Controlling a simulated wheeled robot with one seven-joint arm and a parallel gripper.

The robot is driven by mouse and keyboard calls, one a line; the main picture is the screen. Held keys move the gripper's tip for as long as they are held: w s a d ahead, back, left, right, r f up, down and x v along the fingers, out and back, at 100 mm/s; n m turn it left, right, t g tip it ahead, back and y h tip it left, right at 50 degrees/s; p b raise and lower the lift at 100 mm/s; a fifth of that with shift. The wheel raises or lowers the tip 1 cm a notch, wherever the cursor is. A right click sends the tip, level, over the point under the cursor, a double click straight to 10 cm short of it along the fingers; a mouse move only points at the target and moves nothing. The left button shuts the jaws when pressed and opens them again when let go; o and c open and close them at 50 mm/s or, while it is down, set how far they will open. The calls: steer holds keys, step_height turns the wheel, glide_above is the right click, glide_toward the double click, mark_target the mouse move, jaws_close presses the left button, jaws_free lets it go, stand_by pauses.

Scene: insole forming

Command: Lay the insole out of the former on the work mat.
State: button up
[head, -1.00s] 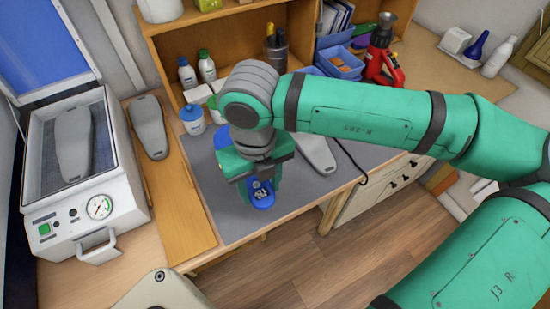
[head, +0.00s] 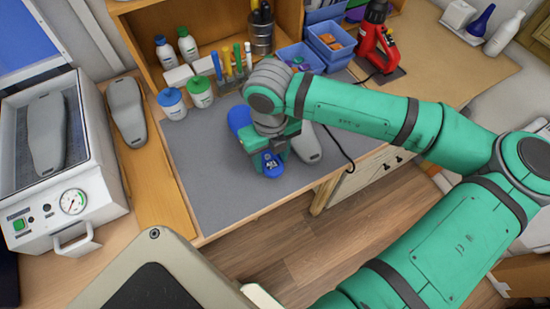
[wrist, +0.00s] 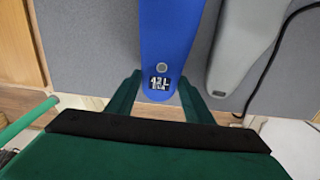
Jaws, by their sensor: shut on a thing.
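The blue insole (head: 238,119) is held by my gripper (head: 270,153) over the grey work mat (head: 205,155). The gripper hides its middle in the head view. In the wrist view the insole (wrist: 170,40) runs away from the fingers, with a white-printed size label and a small round mark at its near end. My gripper (wrist: 160,95) has its fingers on both sides of that end. Whether the insole touches the mat is unclear.
A grey last (head: 304,145) lies on the mat just right of the insole. Another last (head: 127,112) lies beside the former. Jars (head: 172,103), bottles and a pen cup line the back. A red tool (head: 375,45) and cable are at the right.

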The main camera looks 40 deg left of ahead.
mark_target(274, 160)
steer(key=shift+w+f, duration=0.15)
steer(key=shift+f, duration=0.1)
steer(key=f, duration=0.3)
steer(key=shift+w+f, duration=0.1)
steer(key=shift+w, duration=0.3)
steer(key=shift+s+f, duration=0.1)
steer(key=shift+s, duration=0.15)
steer(key=o, duration=1)
steer(key=shift+w+f, duration=0.1)
steer(key=shift+w, duration=0.1)
step_height(274, 160, up, 12)
steer(key=shift+r, duration=0.15)
